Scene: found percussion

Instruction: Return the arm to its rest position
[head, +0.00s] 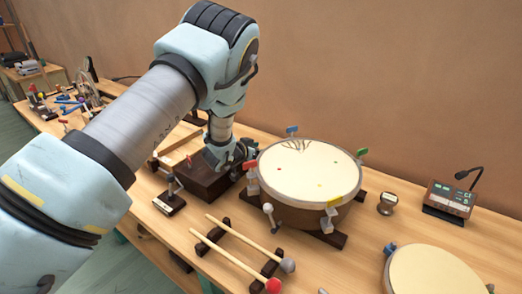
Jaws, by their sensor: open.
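My arm reaches in from the lower left, bends at a high elbow and points down over the wooden table (160,236). My gripper (236,158) is low, just above or beside a dark brown box (205,183), left of the large cream-topped drum (304,172). It is small and partly hidden by my wrist. I see nothing held in it. I cannot tell whether it touches the box or the drum's edge clamps.
Two mallets, one grey-headed (288,265) and one red-headed (273,286), lie on a dark rack in front. A second drum (433,274) stands lower right. A device with a microphone (450,200) is at right. Small coloured items crowd the far left. A brown wall stands behind.

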